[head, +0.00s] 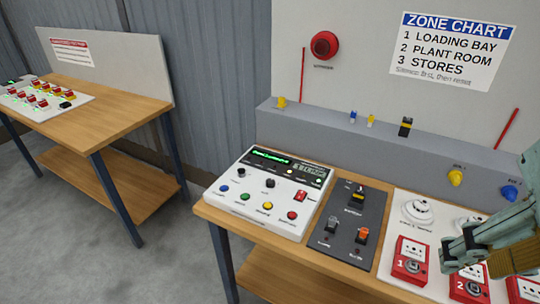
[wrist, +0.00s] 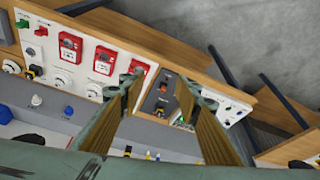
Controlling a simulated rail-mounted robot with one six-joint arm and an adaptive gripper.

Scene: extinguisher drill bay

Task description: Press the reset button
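The white control panel (head: 240,205) sits on the middle bench, with a lit green display (head: 271,157). Along its front are blue (head: 224,188), green (head: 245,196), yellow (head: 267,206) and red (head: 292,215) round buttons; their labels are too small to read, so I cannot tell which is reset. A red switch (head: 300,196) and dark knobs are above them. My gripper (head: 462,250) hangs over the call points at the right, well away from the panel. In the wrist view my gripper (wrist: 160,88) has its fingers apart, with nothing held; the panel (wrist: 232,107) shows partly behind the right finger.
A dark switch plate (head: 345,225) lies right of the panel. Red call points (head: 411,260) and a white detector (head: 418,212) are near my gripper. A grey ledge (head: 380,140) with small knobs runs behind. Another bench (head: 110,110) stands left.

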